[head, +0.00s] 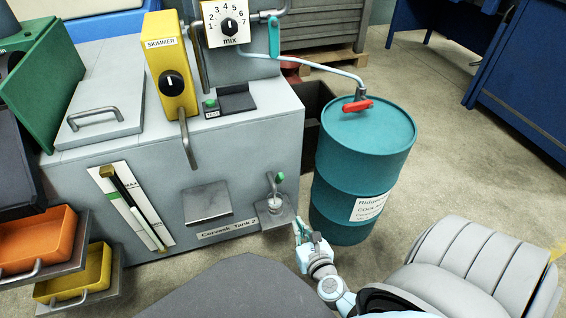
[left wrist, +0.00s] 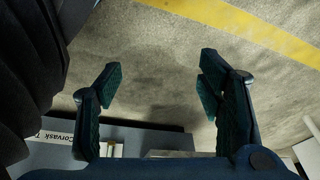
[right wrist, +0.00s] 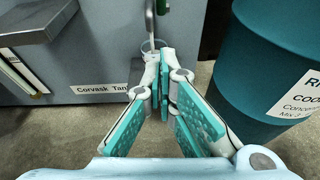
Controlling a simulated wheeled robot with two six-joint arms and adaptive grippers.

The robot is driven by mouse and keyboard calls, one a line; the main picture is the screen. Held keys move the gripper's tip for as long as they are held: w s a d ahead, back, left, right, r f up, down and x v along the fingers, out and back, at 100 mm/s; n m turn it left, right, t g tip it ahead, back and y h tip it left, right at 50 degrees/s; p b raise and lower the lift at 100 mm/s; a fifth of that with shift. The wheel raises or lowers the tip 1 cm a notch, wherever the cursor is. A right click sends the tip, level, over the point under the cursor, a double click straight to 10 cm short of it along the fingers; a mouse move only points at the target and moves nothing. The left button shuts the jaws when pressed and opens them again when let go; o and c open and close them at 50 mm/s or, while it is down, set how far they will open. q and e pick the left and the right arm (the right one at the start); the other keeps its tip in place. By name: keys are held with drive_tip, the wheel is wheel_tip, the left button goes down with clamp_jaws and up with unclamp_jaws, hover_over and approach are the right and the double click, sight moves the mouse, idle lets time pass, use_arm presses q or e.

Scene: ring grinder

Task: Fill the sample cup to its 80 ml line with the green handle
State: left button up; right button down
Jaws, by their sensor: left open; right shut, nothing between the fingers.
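The sample cup (head: 274,204) is a small clear cup standing on a grey ledge at the tank's lower right front, below a small tap. The tap's green handle (head: 279,177) is above and slightly right of the cup. The cup's level and line are too small to read. My right gripper (head: 299,230) is shut and empty, just right of and below the ledge in the head view. In the right wrist view its fingertips (right wrist: 166,58) partly cover the cup (right wrist: 149,46). My left gripper (left wrist: 160,85) is open and empty over the floor; the head view does not show it.
A teal drum (head: 362,165) stands close right of the tap, with a red-handled valve (head: 357,106) and hose on top. The grey tank (head: 240,140) has an empty ledge (head: 208,202) left of the cup.

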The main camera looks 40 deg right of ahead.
sight(280, 179)
use_arm(q)
drive_tip(key=r, duration=0.3)
drive_tip(key=shift+w+d+b, duration=0.2)
drive_tip(key=shift+d+b, duration=0.05)
drive_tip(key=shift+b, duration=0.1)
use_arm(e)
drive_tip(key=w+d, duration=0.4)
drive_tip(key=w, duration=0.8)
drive_tip(key=shift+w+d+n, duration=0.15)
drive_tip(key=shift+w+n, duration=0.1)
drive_tip(key=shift+n, duration=0.05)
drive_tip(key=shift+r, duration=0.1)
